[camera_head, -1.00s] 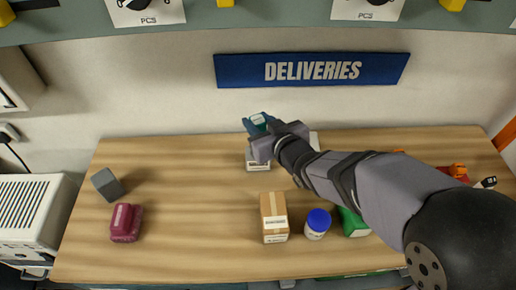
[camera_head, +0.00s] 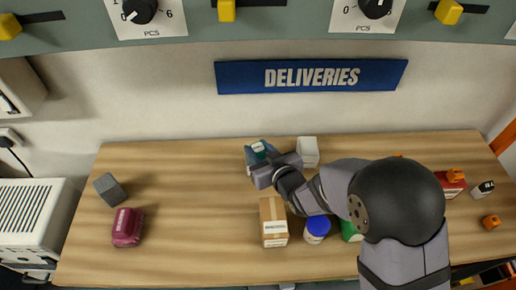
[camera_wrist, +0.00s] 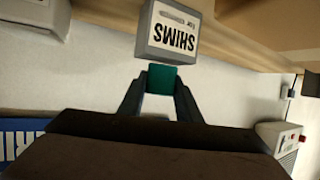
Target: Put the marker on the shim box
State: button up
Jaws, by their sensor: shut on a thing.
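The marker is a teal block-like piece (camera_wrist: 162,78) between my fingertips in the wrist view; only its end shows, and its full shape is hidden. My gripper (camera_head: 260,152) is shut on it near the back of the wooden bench. The shim box (camera_wrist: 174,32), grey with a white "SHIMS" label that reads upside down, is right beside the marker in the wrist view. I cannot tell whether they touch. In the head view my gripper hides most of the shim box.
A white box (camera_head: 308,150) stands right of my gripper. A cardboard box (camera_head: 274,221), a blue-lidded jar (camera_head: 317,228) and a green item (camera_head: 352,229) stand in front. A grey cube (camera_head: 109,188) and a maroon item (camera_head: 127,227) are at left. The left-middle bench is clear.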

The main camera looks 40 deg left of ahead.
jog(key=shift+f, duration=0.25)
jog(key=shift+f, duration=0.15)
jog(key=o, duration=1)
jog(key=shift+o, duration=0.2)
jog(key=shift+d+r, duration=0.1)
jog(key=shift+r, duration=0.2)
jog(key=b+v, duration=0.2)
jog(key=v, duration=1)
jog(key=shift+w, duration=0.1)
